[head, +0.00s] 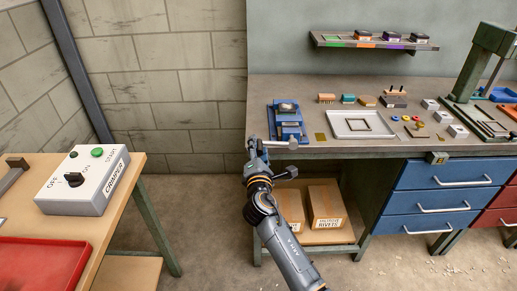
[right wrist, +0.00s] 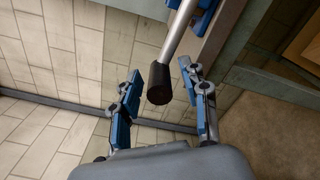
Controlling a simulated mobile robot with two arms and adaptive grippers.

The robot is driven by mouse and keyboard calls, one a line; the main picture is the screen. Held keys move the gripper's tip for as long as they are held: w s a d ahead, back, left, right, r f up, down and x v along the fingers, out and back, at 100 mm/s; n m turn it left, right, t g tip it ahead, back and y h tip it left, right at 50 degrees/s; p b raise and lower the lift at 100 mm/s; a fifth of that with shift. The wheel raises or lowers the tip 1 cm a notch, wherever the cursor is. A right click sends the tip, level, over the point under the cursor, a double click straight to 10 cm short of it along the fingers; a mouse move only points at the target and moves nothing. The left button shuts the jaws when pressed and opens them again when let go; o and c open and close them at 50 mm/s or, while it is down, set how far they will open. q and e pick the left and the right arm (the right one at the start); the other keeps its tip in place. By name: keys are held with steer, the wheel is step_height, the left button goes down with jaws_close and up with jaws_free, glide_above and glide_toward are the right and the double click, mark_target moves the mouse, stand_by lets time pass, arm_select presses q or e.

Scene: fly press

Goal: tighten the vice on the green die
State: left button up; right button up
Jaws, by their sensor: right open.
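The blue vice (head: 290,131) stands at the left front edge of the workbench. A grey block sits at its top; I cannot make out a green die there. The vice's metal handle bar (right wrist: 183,30) comes down from the top in the right wrist view and ends in a black knob (right wrist: 159,88). My right gripper (head: 257,147) is at the bench's left front corner, by the handle. In the right wrist view my right gripper (right wrist: 160,78) is open, one blue-padded finger on each side of the knob, with gaps visible. My left gripper is not in view.
A tray (head: 337,134) and small parts lie right of the vice. A wall shelf (head: 372,46) with coloured labels holds several dies; its green-labelled place looks empty.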

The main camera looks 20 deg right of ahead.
jaws_close()
steer(key=shift+d+r, duration=0.1)
steer(key=shift+r, duration=0.1)
